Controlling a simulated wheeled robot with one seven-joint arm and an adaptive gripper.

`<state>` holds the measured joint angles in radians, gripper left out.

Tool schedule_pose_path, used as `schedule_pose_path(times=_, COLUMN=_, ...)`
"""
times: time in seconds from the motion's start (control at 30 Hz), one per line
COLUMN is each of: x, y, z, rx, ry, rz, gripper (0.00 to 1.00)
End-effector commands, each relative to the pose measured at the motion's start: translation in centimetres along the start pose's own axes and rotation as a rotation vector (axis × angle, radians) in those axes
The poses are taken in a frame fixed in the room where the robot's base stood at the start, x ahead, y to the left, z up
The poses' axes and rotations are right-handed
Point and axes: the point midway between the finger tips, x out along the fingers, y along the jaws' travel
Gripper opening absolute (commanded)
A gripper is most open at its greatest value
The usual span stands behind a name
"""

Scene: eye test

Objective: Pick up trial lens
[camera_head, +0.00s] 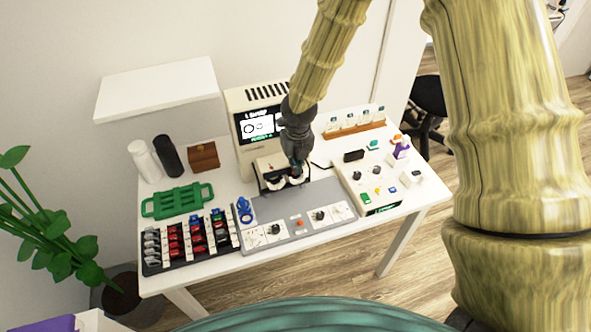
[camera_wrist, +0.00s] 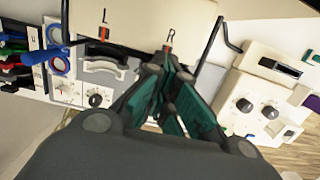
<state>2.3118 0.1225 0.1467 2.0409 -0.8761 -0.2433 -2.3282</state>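Several trial lenses with red, black, blue and green handles (camera_head: 172,240) stand in rows in a black tray (camera_head: 150,270) at the front left of the table. Their handles show at the left edge in the wrist view (camera_wrist: 14,52). Blue ring-shaped lenses (camera_head: 244,211) lie beside the tray; they also show in the wrist view (camera_wrist: 58,65). My gripper (camera_head: 297,172) points down in front of the cream chart device (camera_head: 243,98), right of the lenses and apart from them. In the wrist view its teal-padded fingers (camera_wrist: 164,68) come together at the tips, with nothing seen between them.
A grey panel with dials (camera_head: 287,207) lies below my gripper. Right of it are a cream control box (camera_head: 372,181) and a wooden rack (camera_head: 350,130). A green carrier (camera_head: 177,201), two bottles (camera_head: 167,156) and a brown box (camera_head: 203,156) stand at the left. A wall shelf (camera_head: 155,90) overhangs them.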

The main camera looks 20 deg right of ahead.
Motion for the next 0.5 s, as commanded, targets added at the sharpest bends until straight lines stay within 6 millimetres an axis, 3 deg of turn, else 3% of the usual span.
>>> schedule_pose_path(times=0.27, x=-0.5, y=0.0, z=0.1, rx=0.000, ry=-0.001, rz=0.000, gripper=0.00)
schedule_pose_path(times=0.5, x=-2.6, y=0.0, z=0.4, rx=0.001, ry=-0.003, rz=0.002, gripper=0.00)
